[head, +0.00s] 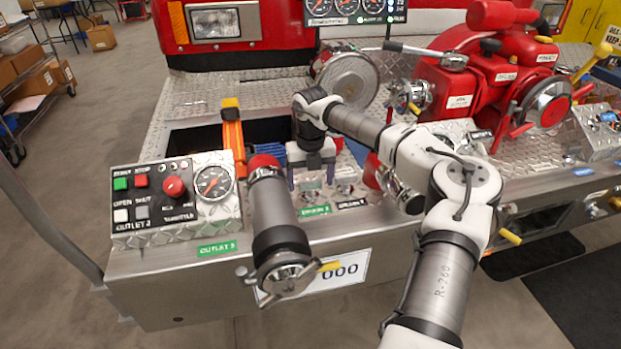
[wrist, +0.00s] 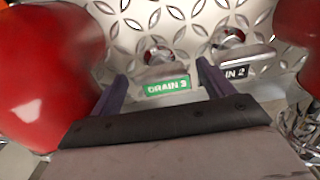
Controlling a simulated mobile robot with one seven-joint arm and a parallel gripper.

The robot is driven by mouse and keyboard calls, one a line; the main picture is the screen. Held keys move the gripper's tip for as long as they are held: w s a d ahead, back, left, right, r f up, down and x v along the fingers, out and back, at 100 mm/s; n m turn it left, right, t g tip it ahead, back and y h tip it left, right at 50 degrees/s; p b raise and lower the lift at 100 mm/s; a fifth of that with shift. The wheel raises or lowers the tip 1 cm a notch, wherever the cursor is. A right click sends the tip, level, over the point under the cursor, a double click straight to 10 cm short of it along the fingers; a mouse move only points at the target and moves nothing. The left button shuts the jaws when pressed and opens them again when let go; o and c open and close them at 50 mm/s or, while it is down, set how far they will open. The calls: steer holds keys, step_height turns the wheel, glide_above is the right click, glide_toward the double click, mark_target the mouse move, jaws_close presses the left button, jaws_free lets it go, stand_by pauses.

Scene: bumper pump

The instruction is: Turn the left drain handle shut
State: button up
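The left drain handle (wrist: 166,73) is a small metal lever above the green DRAIN 3 label (wrist: 167,86), on a diamond-plate panel. In the head view, the left drain handle (head: 311,195) shows just below my gripper (head: 311,179). The right drain handle (wrist: 244,53) sits beside it above a black label. My gripper (wrist: 162,82) is open, pointing down at the panel. In the wrist view its two dark fingers lie on either side of the left handle. Whether the fingers touch it, I cannot tell.
A large red rounded part (wrist: 45,70) is close on the left in the wrist view. A grey outlet pipe (head: 275,215) stands left of my gripper. A control box (head: 175,200) is farther left. A red pump (head: 490,85) fills the right.

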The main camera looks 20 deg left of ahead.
mark_target(310, 181)
step_height(310, 181, up, 14)
steer(key=b, duration=0.1)
stand_by(0.6)
steer(key=shift+f, duration=0.15)
